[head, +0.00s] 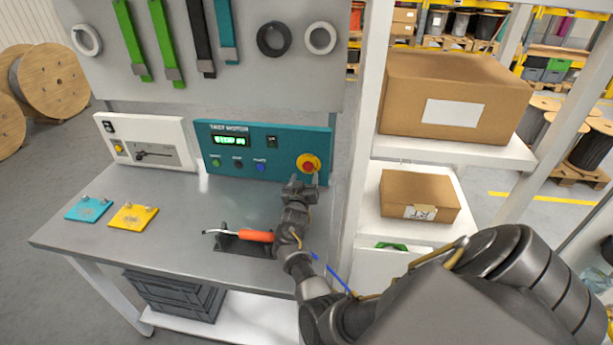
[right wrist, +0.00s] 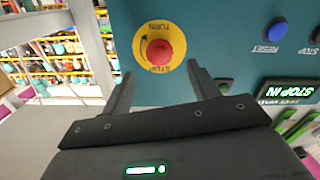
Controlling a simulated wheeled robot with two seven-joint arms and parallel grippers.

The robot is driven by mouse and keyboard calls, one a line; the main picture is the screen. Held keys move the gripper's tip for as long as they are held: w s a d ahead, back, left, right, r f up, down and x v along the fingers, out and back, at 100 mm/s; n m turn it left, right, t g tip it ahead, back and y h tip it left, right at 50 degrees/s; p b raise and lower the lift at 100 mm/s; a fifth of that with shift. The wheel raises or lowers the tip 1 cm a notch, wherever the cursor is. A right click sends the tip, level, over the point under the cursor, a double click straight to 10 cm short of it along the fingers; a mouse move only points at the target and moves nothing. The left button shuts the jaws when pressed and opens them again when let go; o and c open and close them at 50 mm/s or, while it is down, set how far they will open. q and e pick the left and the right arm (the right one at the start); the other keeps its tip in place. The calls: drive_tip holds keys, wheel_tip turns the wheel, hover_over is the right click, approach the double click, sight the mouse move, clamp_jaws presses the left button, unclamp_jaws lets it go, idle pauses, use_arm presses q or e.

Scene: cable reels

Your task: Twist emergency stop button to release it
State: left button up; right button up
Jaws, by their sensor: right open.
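The emergency stop button (head: 308,164) is a red knob on a yellow round plate at the right end of the teal control panel (head: 244,169). In the right wrist view the red knob (right wrist: 160,53) shows with the words "TURN" and "STOP" on its yellow ring. My right gripper (head: 303,181) is just in front of and below the button in the head view. In the right wrist view its two fingers (right wrist: 160,80) are open and apart, with the button between and beyond their tips. Nothing is between the fingers. My left gripper is not in view.
The panel also has a green display (head: 232,141) and green, black and blue buttons. A tool with an orange handle (head: 256,236) lies on a dark holder on the workbench (head: 180,215).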

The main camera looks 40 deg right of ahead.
sight(307, 167)
drive_tip(key=b+x, duration=0.1)
drive_tip(key=x, duration=0.1)
drive_tip(key=b+x, duration=0.1)
drive_tip(key=x, duration=0.1)
drive_tip(key=shift+f, duration=0.2)
drive_tip(key=shift+w+d+r+b, duration=0.2)
drive_tip(key=shift+w+d+b, duration=0.1)
drive_tip(key=shift+d, duration=0.1)
